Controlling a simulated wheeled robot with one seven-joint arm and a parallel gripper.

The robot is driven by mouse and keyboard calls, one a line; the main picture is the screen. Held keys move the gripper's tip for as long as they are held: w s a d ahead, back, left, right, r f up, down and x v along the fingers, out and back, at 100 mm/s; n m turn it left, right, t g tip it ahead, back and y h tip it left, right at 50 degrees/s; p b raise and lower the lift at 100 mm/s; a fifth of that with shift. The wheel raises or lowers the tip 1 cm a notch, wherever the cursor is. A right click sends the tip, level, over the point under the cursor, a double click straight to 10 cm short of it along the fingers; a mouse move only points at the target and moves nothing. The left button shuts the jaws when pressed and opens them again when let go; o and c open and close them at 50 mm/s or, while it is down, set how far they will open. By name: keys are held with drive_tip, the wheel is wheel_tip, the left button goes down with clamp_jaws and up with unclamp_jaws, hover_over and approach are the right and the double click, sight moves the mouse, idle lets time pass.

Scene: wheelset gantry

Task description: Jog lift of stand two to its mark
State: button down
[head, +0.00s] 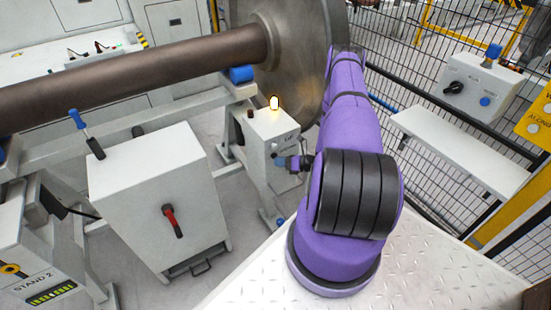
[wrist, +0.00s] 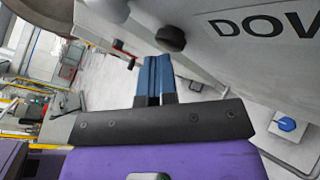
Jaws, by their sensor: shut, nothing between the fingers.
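The stand two unit (head: 32,279) is at the bottom left of the head view, labelled STAND 2, with a green bar gauge (head: 51,294); its reading is too small to tell. A pale control box (head: 268,130) with a lit lamp (head: 274,103) stands near the wheel, its lettering partly hidden. In the wrist view a pale panel (wrist: 235,55) carries cut-off lettering "DOW" and a black knob or button (wrist: 171,38). My gripper (head: 279,160) is shut and empty beside the control box. Its blue fingers (wrist: 154,60) point towards the black button, and touching is not shown.
The axle (head: 130,70) and wheel (head: 300,50) fill the upper scene. A pale cabinet (head: 150,185) with a red-black handle stands left of the control box. Mesh fencing (head: 400,45) and a pale shelf (head: 460,150) are at right. A blue button (wrist: 287,124) is at right in the wrist view.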

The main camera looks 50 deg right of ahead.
idle(0.3)
drive_tip(key=shift+s+a, duration=0.25)
drive_tip(key=shift+s, duration=0.65)
drive_tip(key=s, duration=0.2)
drive_tip(key=s+a, duration=0.1)
drive_tip(key=s, duration=0.1)
drive_tip(key=shift+s+a, duration=0.15)
drive_tip(key=shift+s, duration=0.25)
idle(1.2)
